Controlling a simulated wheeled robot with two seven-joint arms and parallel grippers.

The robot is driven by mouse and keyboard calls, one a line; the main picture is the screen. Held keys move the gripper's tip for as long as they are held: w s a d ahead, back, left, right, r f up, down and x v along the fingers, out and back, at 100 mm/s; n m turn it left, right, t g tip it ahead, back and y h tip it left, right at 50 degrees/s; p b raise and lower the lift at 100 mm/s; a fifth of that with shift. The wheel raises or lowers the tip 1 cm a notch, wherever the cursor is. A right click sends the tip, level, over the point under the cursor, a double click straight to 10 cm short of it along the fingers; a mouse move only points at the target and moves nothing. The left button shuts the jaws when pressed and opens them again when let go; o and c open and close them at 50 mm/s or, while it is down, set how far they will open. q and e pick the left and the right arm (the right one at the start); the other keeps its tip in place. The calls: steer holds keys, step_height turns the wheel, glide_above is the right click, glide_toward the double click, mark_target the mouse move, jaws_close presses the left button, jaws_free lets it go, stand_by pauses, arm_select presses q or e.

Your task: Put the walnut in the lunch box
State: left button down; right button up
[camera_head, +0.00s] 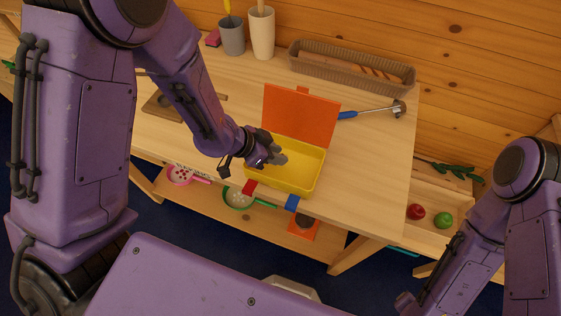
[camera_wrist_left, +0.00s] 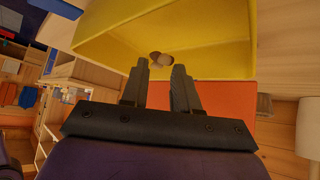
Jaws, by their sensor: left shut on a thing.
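The lunch box (camera_head: 309,183) is a yellow tray with its orange lid (camera_head: 300,115) standing open at the back. It sits near the front edge of the wooden table, and its yellow inside fills the top of the left wrist view (camera_wrist_left: 205,58). My left gripper (camera_head: 280,157) is over the left part of the box. In the left wrist view its fingers (camera_wrist_left: 161,68) are shut on the brown walnut (camera_wrist_left: 162,59) at their tips, with the box interior beyond. The walnut is hidden in the head view. My right arm shows at the right, but its gripper does not.
A wooden board (camera_head: 158,106) lies left. Red and blue pieces are at the box's front. A lower shelf holds strainers.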

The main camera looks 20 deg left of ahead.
arm_select(q)
steer(key=f, duration=0.2)
steer(key=d+f, duration=0.1)
steer(key=shift+f+p, duration=0.35)
steer(key=shift+p, duration=0.05)
steer(key=shift+w+f, duration=0.2)
steer(key=shift+f, duration=0.2)
steer(key=c, duration=0.8)
jaws_free()
steer(key=shift+r, duration=0.1)
steer(key=shift+c, duration=0.2)
steer(key=shift+s, duration=0.1)
steer(key=shift+a+r, duration=0.1)
steer(key=shift+r, duration=0.05)
steer(key=v, duration=1.2)
